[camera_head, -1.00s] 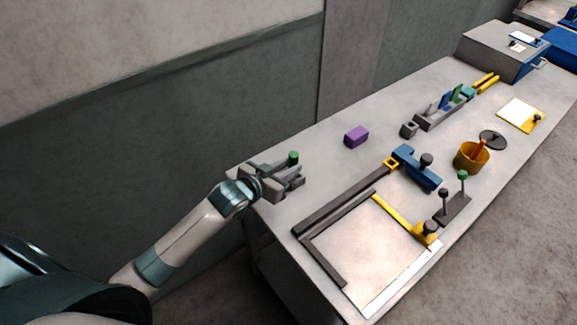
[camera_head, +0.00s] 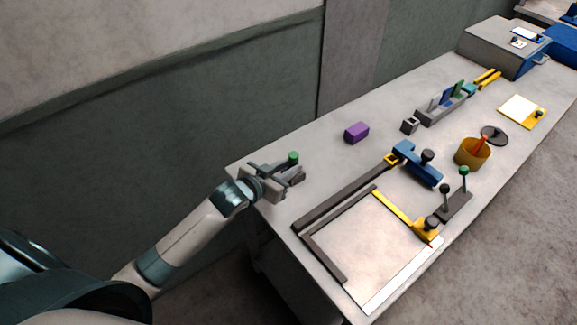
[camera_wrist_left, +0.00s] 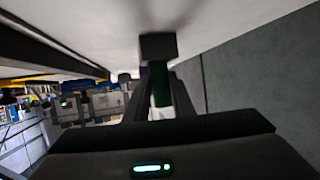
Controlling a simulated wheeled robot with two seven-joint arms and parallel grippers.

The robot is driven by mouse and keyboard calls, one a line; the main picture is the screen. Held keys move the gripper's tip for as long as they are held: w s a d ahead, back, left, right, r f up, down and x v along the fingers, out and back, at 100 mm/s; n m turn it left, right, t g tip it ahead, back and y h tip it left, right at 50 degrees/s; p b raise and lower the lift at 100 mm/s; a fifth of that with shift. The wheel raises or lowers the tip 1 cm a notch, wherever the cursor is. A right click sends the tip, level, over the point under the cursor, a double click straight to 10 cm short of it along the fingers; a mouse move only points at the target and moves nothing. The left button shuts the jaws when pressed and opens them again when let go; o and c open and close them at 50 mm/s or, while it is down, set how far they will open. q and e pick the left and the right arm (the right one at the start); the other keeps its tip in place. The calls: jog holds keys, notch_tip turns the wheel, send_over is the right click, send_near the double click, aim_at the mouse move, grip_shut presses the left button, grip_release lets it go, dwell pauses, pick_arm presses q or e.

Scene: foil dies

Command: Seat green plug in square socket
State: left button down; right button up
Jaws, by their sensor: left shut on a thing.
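The green plug (camera_head: 293,157) stands up from between the fingers of my left gripper (camera_head: 290,174), which is shut on it over the near left end of the table. In the left wrist view the plug (camera_wrist_left: 160,85) shows dark green between the fingers. A grey block (camera_wrist_left: 158,46) lies at the fingertips there; I cannot tell whether it is part of the plug or separate. A small grey block with a dark square opening (camera_head: 410,125), which looks like the square socket, stands apart, farther up the table. My right gripper is not in view.
A purple block (camera_head: 356,132) lies between my left gripper and the grey block. A grey rack (camera_head: 440,110) with coloured pieces, a blue clamp (camera_head: 418,165), a yellow cup (camera_head: 472,153) and a dark corner frame (camera_head: 325,262) are also on the table. The wall runs along the back edge.

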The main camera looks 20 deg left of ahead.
pick_arm(q)
jog(key=shift+f+b, duration=0.35)
jog(key=shift+f, duration=0.55)
jog(key=shift+r, duration=0.1)
jog(key=shift+r+p, duration=1.6)
jog(key=shift+p, duration=0.4)
jog(key=shift+p, duration=0.95)
dwell(1.2)
jog(key=shift+f+b, duration=0.75)
jog(key=shift+f, duration=0.9)
dwell(0.4)
jog(key=c, duration=1.4)
grip_release()
jog(key=shift+s, duration=0.1)
jog(key=shift+c, duration=0.2)
jog(key=shift+f, duration=0.15)
